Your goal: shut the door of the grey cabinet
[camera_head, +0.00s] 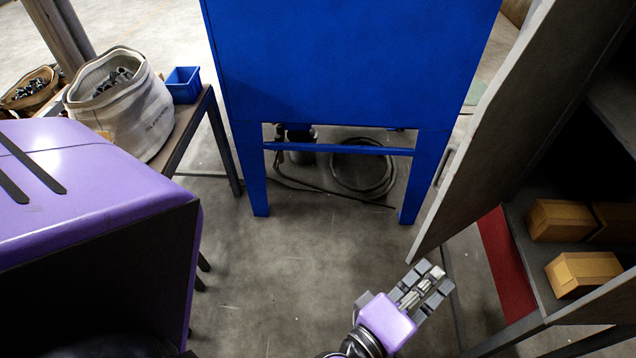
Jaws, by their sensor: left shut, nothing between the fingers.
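The grey cabinet (522,243) is at the right, with its inside and shelves showing. Its grey door (505,115) stands open, slanting from the top right down to a low corner near the picture's middle right. A handle (446,167) shows near the door's left edge. My left gripper (432,277) is shut and empty. It appears just below and right of the door's low corner; I cannot tell whether it touches the door. My right gripper is not in view.
Cardboard boxes (582,272) sit on the cabinet shelf. A blue machine (350,65) on legs stands ahead, with a coiled hose (362,178) beneath. A table at the left holds a white sack (125,108) and a blue bin (183,84). The floor (290,260) between is clear.

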